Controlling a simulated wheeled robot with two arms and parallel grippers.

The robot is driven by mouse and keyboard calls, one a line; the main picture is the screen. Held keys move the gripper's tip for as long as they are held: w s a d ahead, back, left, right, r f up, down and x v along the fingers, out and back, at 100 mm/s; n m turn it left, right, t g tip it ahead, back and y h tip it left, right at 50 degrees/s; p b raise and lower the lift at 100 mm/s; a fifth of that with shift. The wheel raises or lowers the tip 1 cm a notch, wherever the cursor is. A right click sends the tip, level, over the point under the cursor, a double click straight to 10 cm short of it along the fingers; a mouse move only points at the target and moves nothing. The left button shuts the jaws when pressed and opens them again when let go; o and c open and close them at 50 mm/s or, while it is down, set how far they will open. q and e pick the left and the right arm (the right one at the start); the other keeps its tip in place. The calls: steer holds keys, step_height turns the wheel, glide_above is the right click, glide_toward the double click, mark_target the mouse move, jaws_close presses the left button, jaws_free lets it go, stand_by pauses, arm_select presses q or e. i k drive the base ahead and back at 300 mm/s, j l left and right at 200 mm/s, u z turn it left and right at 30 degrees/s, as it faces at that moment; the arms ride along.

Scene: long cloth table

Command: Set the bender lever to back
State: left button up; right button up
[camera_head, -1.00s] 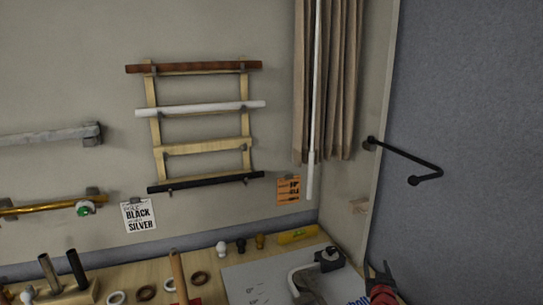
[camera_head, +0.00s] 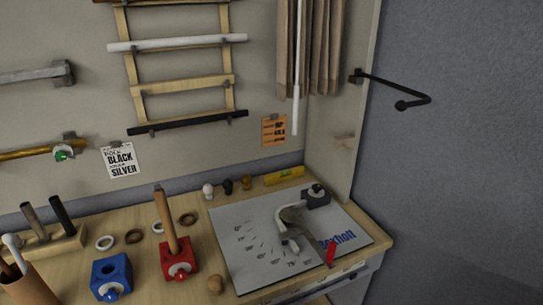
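A grey bender (camera_head: 291,222) stands on the pale grey plate (camera_head: 245,225) marked Bexholt, at the right end of the table. A curved, pale metal part rises from it, beside a dark block (camera_head: 317,196) at the plate's back right. A small red handle (camera_head: 331,255) stands near the plate's front edge, right of the bender. It looks like the lever's grip, but its link to the bender is unclear. Neither of my grippers shows in the head view now.
A red block with a wooden rod (camera_head: 179,261), a blue block (camera_head: 110,276) and several rings stand left of the plate. A yellow level (camera_head: 284,175) lies behind it. A black bent bar (camera_head: 395,87) juts from the wall at upper right.

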mark_target(327, 258)
steer(key=i+l+u, duration=0.2)
steer(key=l+u, duration=0.15)
steer(key=l, duration=0.7)
steer(key=l+u, duration=0.3)
steer(key=l, duration=0.75)
